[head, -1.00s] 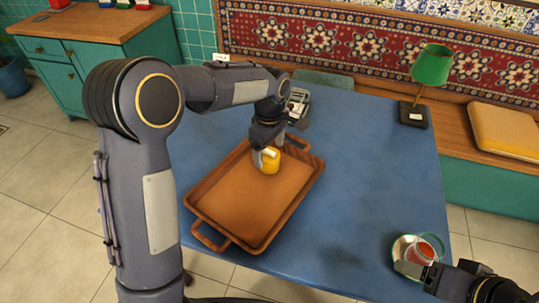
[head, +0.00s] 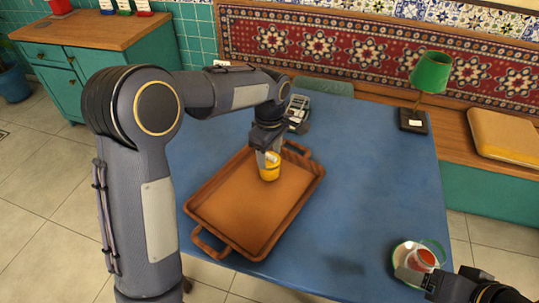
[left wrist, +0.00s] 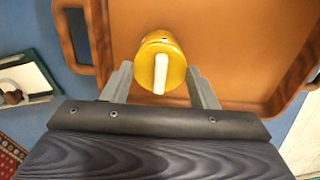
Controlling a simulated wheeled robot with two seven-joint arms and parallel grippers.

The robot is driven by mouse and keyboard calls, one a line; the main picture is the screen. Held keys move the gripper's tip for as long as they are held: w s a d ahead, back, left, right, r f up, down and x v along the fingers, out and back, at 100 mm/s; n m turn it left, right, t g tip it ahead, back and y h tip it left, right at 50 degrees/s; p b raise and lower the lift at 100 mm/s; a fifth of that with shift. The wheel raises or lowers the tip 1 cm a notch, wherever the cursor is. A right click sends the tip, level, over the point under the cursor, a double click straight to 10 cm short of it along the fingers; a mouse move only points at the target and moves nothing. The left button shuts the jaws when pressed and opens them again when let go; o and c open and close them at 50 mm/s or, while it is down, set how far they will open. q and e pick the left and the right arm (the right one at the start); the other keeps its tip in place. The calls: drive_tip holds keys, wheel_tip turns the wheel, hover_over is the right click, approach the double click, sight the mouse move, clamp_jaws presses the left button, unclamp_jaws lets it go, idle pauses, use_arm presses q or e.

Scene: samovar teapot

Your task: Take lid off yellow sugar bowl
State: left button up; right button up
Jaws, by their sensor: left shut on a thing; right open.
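The yellow sugar bowl (head: 269,173) stands near the far right end of the brown tray (head: 235,205). Its yellow lid (left wrist: 148,68), with a pale bar-shaped handle, faces the camera in the left wrist view. My left gripper (head: 268,154) comes down over the bowl from above, its two fingers at either side of the lid. It is shut on the lid. Whether a gap parts the lid from the bowl is too small to tell. My right gripper (head: 411,275) is open, low at the right, beside a glass of red tea (head: 424,257).
The tray's raised rim and handles surround the bowl; most of its floor is bare. A grey device (head: 297,108) stands behind the tray. A green lamp (head: 430,72) stands at the table's far right corner. The blue table (head: 370,180) is clear between tray and glass.

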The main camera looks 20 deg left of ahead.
use_arm(q)
wheel_tip(320, 180, up, 3)
drive_tip(key=shift+s+f, duration=0.1)
drive_tip(key=shift+s, duration=0.05)
drive_tip(key=s+r, duration=0.9)
drive_tip(key=s, duration=0.4)
drive_tip(key=shift+s+d+r+p, duration=0.15)
drive_tip(key=shift+s+d+p, duration=0.05)
drive_tip(key=shift+s+p, duration=0.2)
